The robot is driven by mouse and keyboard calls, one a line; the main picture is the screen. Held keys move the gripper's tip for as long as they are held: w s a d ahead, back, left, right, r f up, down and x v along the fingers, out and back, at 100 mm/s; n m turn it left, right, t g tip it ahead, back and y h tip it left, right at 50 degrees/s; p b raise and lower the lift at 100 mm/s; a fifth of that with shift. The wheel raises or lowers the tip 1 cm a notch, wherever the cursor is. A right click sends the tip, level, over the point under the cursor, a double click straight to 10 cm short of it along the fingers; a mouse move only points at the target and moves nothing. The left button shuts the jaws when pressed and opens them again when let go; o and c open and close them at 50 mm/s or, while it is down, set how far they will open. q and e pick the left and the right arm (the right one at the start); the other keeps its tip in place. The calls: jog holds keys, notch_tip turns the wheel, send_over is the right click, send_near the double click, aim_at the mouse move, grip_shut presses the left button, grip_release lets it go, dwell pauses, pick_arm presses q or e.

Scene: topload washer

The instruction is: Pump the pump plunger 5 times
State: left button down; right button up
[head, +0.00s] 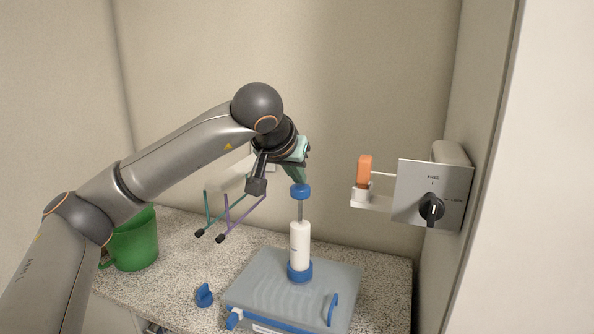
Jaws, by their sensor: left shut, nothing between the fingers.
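The pump stands upright on a grey-blue case. It has a white cylinder (299,243), a thin grey rod and a blue plunger knob (300,191) at the top. The rod shows between knob and cylinder, so the plunger is raised. My left gripper (299,178) is shut and empty, pointing down just above the knob. I cannot tell whether its tips touch the knob. My right gripper is not in view.
The pump's base is the case (250,290) on a speckled counter (385,275). A wall plate with a black dial (431,207) and an orange item (364,170) on a small shelf are right.

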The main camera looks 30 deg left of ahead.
aim_at(298, 197)
pick_arm(q)
notch_tip(298, 197, down, 5)
jog(key=b, duration=0.2)
jog(key=shift+f+b, duration=0.1)
jog(key=shift+b, duration=0.25)
jog(key=shift+f, duration=0.25)
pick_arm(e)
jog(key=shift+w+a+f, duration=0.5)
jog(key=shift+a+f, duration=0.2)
pick_arm(q)
jog(key=shift+r, duration=0.1)
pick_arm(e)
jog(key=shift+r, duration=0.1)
pick_arm(q)
jog(key=shift+d+r+p, duration=0.1)
jog(key=shift+r+p, duration=0.3)
jog(key=shift+p, duration=0.05)
notch_tip(298, 197, up, 4)
jog(key=p, duration=0.3)
jog(key=shift+p, duration=0.3)
jog(key=b+v, duration=0.1)
jog(key=v, duration=0.8)
jog(key=shift+s, duration=0.4)
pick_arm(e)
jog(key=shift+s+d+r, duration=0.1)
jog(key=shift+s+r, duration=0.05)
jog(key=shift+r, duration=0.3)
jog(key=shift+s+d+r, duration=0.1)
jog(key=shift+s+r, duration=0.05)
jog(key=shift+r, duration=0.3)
